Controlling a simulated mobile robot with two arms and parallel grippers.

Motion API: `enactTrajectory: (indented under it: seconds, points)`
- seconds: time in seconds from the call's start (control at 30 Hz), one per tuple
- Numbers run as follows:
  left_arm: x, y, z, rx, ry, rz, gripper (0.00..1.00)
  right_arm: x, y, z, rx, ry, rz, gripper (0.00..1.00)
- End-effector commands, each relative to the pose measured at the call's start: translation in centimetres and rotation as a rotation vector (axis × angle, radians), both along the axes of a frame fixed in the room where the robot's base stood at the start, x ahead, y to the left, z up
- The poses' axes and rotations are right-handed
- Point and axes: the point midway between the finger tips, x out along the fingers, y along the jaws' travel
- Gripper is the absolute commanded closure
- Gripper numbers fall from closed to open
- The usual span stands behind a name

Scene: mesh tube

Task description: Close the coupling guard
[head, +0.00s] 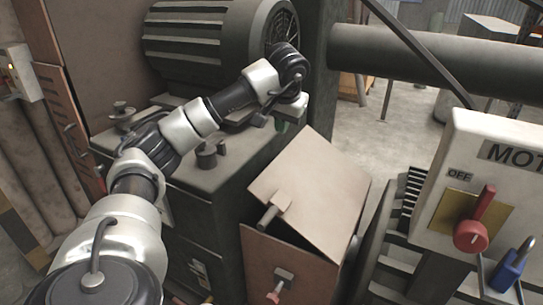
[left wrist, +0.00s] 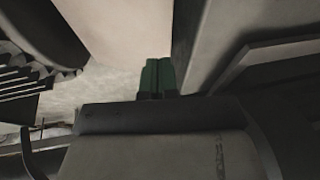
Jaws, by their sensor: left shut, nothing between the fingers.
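The coupling guard looks to be the tan box with a flat hinged lid. Its lid (head: 312,190) is tilted up, with a dark gap between it and the box front (head: 290,262). A small handle sticks out at the lid's lower left edge. My left gripper (head: 281,126) is above and behind the lid's upper edge, apart from it in the head view. Its green fingertips (left wrist: 158,76) are together and empty in the left wrist view. A pale tan surface, perhaps the lid (left wrist: 125,28), is beyond them. My right gripper is not in view.
A large grey motor (head: 205,40) stands behind my left arm, on a dark base with knobs. At right is a control box (head: 480,190) with a red switch handle (head: 474,228) and a blue padlock (head: 511,265). A thick pipe (head: 430,58) crosses behind; floor shows below it.

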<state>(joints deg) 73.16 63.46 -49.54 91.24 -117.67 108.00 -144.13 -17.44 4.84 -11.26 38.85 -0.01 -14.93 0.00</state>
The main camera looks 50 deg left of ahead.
Motion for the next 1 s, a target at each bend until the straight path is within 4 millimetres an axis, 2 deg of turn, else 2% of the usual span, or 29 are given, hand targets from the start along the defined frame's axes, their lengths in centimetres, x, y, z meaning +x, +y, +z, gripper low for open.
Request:
enactTrajectory:
  seconds: [0.17, 0.63, 0.8, 1.0]
  points:
    - [0.3, 0.4, -1.5, 0.008, 0.006, -0.014, 1.00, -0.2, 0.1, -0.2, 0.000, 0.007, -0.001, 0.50]
    - [2.1, 3.1, -10.4, 0.007, 0.006, -0.011, 1.00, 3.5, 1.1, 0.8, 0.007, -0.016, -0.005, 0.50]
    - [1.7, 4.1, -12.1, 0.006, 0.003, -0.011, 1.00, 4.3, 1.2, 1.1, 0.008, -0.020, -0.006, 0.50]
    - [1.6, 4.5, -12.8, 0.005, 0.002, -0.012, 1.00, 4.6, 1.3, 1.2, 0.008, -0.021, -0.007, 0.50]
